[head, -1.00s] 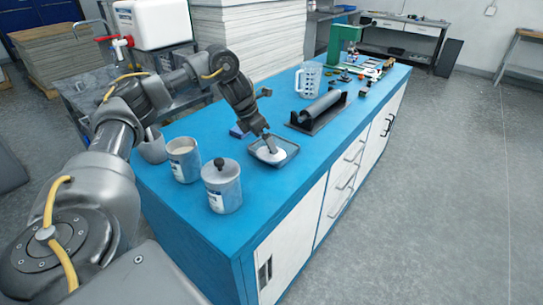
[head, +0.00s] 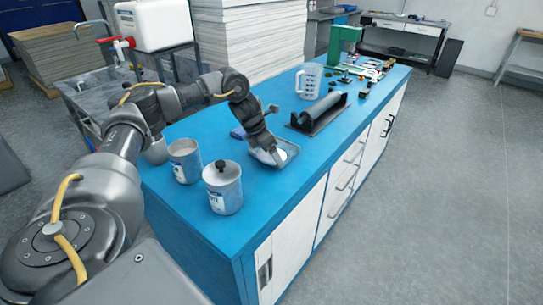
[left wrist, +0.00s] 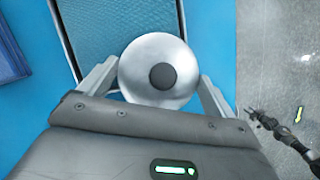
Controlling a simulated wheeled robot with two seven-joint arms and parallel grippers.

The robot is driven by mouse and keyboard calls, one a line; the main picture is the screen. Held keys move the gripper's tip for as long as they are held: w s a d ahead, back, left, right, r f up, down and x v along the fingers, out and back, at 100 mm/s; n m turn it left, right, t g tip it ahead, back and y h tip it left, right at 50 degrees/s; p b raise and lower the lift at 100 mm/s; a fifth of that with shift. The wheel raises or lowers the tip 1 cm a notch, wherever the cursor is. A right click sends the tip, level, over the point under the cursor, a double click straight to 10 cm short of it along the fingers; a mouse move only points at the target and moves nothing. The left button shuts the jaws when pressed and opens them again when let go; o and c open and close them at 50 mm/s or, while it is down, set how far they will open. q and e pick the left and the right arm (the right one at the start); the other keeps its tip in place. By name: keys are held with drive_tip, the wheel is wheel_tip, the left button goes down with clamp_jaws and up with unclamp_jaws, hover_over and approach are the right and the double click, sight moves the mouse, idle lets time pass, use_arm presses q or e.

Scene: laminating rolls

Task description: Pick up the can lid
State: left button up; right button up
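The can lid (left wrist: 148,52) is a round silver disc with a dark knob (left wrist: 162,76) in its middle. It lies in a shallow tray with a blue ribbed floor (left wrist: 115,22). The tray's rim also shows in the head view (head: 292,147), where the gripper mostly hides the lid. My left gripper (left wrist: 157,85) is over the tray with its fingers apart, one on each side of the lid. I cannot tell whether they touch it. What looks like my right gripper (left wrist: 258,117) shows small over the floor in the left wrist view; its finger state is unclear.
An open can (head: 186,163) and a lidded can (head: 223,190) stand on the blue bench (head: 180,218), left of the tray. A clear jug (head: 309,82) and small tools are farther back. Bare bench top lies in front.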

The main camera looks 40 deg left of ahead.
use_arm(q)
drive_tip(key=shift+c, duration=1.1)
drive_tip(key=shift+r, duration=0.1)
